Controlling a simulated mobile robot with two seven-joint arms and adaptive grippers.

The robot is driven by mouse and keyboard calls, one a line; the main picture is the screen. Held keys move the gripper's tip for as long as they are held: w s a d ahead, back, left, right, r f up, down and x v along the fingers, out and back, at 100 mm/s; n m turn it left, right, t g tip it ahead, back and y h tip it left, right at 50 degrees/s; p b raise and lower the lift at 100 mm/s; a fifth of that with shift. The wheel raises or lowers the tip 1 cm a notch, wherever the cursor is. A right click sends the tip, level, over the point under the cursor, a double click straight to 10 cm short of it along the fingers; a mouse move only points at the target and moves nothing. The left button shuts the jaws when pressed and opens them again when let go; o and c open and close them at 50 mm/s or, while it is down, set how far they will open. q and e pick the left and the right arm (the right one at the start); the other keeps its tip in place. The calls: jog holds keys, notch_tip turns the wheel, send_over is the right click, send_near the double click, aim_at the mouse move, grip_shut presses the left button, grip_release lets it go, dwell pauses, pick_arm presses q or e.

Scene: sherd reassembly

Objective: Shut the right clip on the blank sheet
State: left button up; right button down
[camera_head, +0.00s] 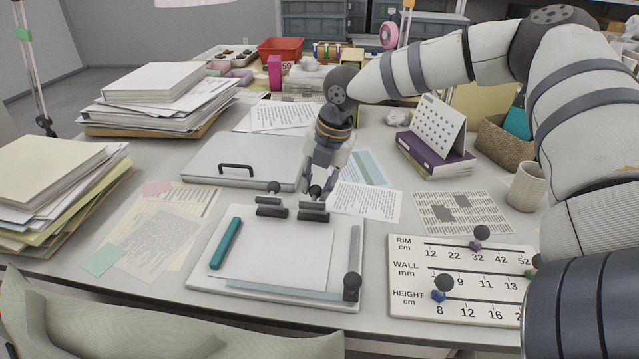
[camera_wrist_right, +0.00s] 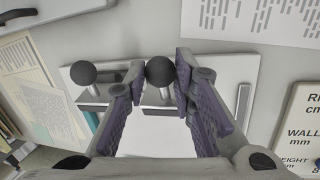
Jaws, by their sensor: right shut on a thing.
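The blank sheet (camera_head: 277,246) lies on a pale board (camera_head: 202,272) at the front middle of the table. Two dark clips stand along the board's far edge, the left clip (camera_head: 271,208) and the right clip (camera_head: 313,213). My right gripper (camera_head: 317,192) comes down from above at the right clip. In the right wrist view its fingers (camera_wrist_right: 158,82) are shut on the right clip's round black knob (camera_wrist_right: 160,71). The left clip's knob (camera_wrist_right: 83,72) is outside the fingers, to the left. I cannot tell how far the right clip's jaw is lowered. My left gripper is out of view.
A teal stick (camera_head: 226,243) and a black-knobbed slider (camera_head: 352,286) are on the board. A grey lidded case (camera_head: 215,160) lies behind it. A gauge panel (camera_head: 462,275) with coloured pegs is to the right. Paper stacks (camera_head: 160,95) stand at left. A mug (camera_head: 527,186) stands at right.

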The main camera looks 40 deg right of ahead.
aim_at(311, 207)
jog(key=shift+s+a+r+t+h+p, duration=0.35)
jog(key=shift+a+r+t+h+p, duration=0.2)
jog(key=shift+r+t+h+p, duration=0.25)
jog(key=shift+s+a+f+n+t+h, duration=0.3)
jog(key=shift+a+f+t+h, duration=0.1)
jog(key=shift+h, duration=0.3)
jog(key=s+a+t+h, duration=0.1)
jog(key=s+a+f+t+h, duration=0.1)
jog(key=t+h, duration=0.1)
jog(key=shift+n+h, duration=0.3)
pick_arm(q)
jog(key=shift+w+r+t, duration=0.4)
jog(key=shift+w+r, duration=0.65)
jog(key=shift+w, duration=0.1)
pick_arm(e)
jog(key=shift+s+a+f+n+t+h, duration=0.1)
jog(key=shift+s+a+f+t+h, duration=0.1)
jog(key=shift+t+h, duration=0.4)
jog(key=shift+s+a+f+n+t+h, duration=0.15)
jog(key=shift+a+t+h, duration=0.1)
jog(key=shift+t+h, duration=0.3)
jog(key=shift+s+a+f+n+t+h, duration=0.1)
jog(key=shift+a+f+t+h, duration=0.1)
jog(key=shift+t+h, duration=0.35)
jog(key=c, duration=1.3)
grip_release()
jog(key=shift+c, duration=0.2)
jog(key=shift+r, duration=0.1)
